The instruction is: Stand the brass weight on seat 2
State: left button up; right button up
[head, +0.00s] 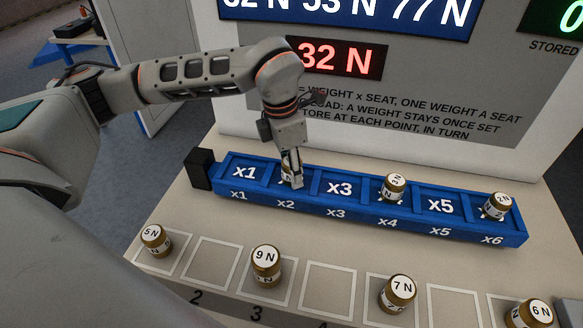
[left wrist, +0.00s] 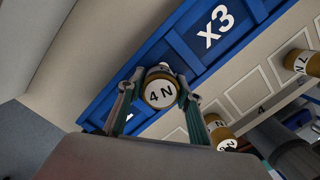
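The brass weight marked 4 N (left wrist: 160,92) stands upright at seat 2 of the blue beam (head: 350,198). In the head view this weight (head: 287,174) is mostly hidden behind my left gripper (head: 291,178). In the left wrist view, the fingers of my left gripper (left wrist: 160,82) lie close against both sides of the weight and appear shut on it. The x2 label on the seat is mostly covered. My right gripper is not in view.
A 3 N weight (head: 394,186) stands on seat 4 and a 2 N weight (head: 497,206) on seat 6. In front are outlined squares with 5 N (head: 155,240), 9 N (head: 265,262), 7 N (head: 397,294) and 6 N (head: 531,315) weights. The red display (head: 337,58) reads 32 N.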

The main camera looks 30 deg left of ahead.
aim_at(285, 163)
pick_arm(q)
jog(key=shift+o, duration=1.1)
jog(key=shift+r, duration=0.2)
jog(key=r, duration=0.8)
jog(key=s+a+r, duration=0.1)
jog(key=r, duration=0.3)
jog(key=shift+b, duration=0.4)
jog(key=shift+f, duration=0.1)
